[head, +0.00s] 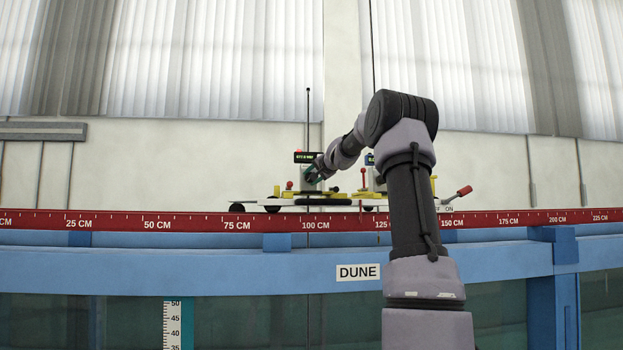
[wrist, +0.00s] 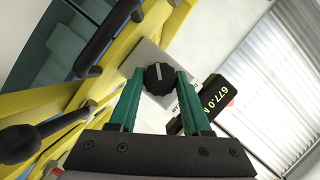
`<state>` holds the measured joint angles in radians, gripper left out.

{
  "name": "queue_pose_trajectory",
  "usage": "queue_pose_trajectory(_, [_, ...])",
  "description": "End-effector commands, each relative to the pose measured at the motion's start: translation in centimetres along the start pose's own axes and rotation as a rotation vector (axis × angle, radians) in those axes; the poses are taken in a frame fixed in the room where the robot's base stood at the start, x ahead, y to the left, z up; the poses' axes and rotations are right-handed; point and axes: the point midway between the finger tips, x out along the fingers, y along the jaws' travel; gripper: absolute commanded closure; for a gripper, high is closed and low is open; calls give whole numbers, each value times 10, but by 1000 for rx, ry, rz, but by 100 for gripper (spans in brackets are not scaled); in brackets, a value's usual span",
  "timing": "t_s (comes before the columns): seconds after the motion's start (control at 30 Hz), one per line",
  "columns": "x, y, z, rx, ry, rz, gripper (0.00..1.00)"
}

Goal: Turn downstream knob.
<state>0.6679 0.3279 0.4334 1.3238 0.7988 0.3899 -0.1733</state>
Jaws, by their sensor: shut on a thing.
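A round black knob (wrist: 158,79) with a white pointer line sits on a pale grey panel (wrist: 150,53) in the wrist view. My gripper (wrist: 161,75) has its two green fingers on either side of the knob, shut on it near the fingertips. The pointer line runs nearly along the fingers, tilted slightly. In the head view my gripper (head: 313,174) reaches the carriage at the left instrument, and the knob is too small or hidden to make out there. No label naming the knob as downstream is readable.
Yellow frame parts and black levers (wrist: 108,32) lie to the left. A red ruled rail (head: 230,222) runs in front, above the blue flume beam (head: 200,258).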

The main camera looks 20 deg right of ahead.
Motion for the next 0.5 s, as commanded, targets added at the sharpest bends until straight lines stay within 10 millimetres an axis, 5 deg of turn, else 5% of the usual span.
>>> queue_pose_trajectory(0.37, [0, 1, 0, 3, -1, 0, 100])
queue_pose_trajectory(0.4, [0, 1, 0, 3, -1, 0, 40])
queue_pose_trajectory(0.47, [0, 1, 0, 3, -1, 0, 22])
queue_pose_trajectory(0.5, [0, 1, 0, 3, -1, 0, 22])
